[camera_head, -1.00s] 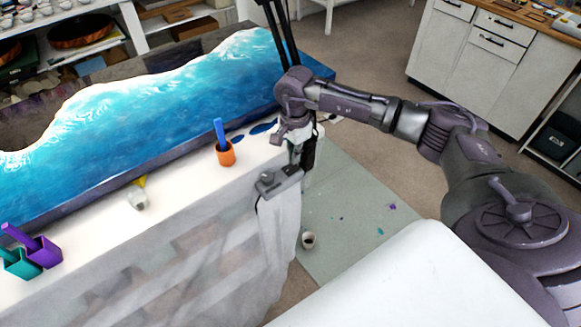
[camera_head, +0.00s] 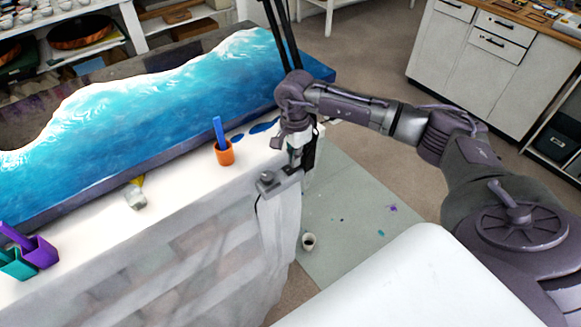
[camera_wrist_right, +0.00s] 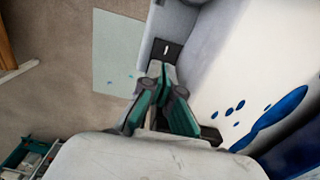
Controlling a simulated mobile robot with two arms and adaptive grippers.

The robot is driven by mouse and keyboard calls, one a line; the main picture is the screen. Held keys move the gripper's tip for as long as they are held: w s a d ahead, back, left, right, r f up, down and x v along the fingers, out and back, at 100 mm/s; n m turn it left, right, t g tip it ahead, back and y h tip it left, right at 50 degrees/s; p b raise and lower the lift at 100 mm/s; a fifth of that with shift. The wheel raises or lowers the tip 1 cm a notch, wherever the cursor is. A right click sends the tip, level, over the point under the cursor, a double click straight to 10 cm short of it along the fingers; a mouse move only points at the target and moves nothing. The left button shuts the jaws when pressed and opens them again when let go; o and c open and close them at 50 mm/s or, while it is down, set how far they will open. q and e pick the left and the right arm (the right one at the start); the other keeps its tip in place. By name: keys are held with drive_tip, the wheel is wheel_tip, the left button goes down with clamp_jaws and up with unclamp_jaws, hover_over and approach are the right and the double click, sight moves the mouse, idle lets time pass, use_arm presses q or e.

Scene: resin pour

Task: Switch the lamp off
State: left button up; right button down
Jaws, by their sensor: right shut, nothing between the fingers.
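A grey box with a round knob (camera_head: 267,177) is fixed at the right end of the white-covered table. In the right wrist view a grey block with a black panel (camera_wrist_right: 166,50) lies just past the fingertips. Two dark upright poles (camera_head: 281,30) rise behind my right arm; no lamp head shows, so I cannot tell whether they belong to the lamp. My right gripper (camera_head: 295,158) points down at the table corner, beside the box's right end. Its fingers (camera_wrist_right: 164,70) are shut and empty; whether they touch the block I cannot tell. My left gripper is out of view.
The blue resin slab (camera_head: 150,95) lies along the table. An orange cup (camera_head: 224,154) with a blue stick, a tipped clear cup (camera_head: 135,198) and purple (camera_head: 42,252) and teal (camera_head: 18,266) containers stand in front of it. A small cup (camera_head: 308,241) is on the floor mat.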

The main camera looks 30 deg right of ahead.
drive_tip(key=shift+s+f+b, duration=0.1)
drive_tip(key=shift+f+b, duration=0.2)
drive_tip(key=shift+f, duration=0.1)
drive_tip(key=shift+r, duration=0.15)
drive_tip(key=shift+r+p, duration=0.5)
drive_tip(key=shift+r, duration=0.05)
drive_tip(key=shift+r+p, duration=1.5)
drive_tip(key=shift+r, duration=1.35)
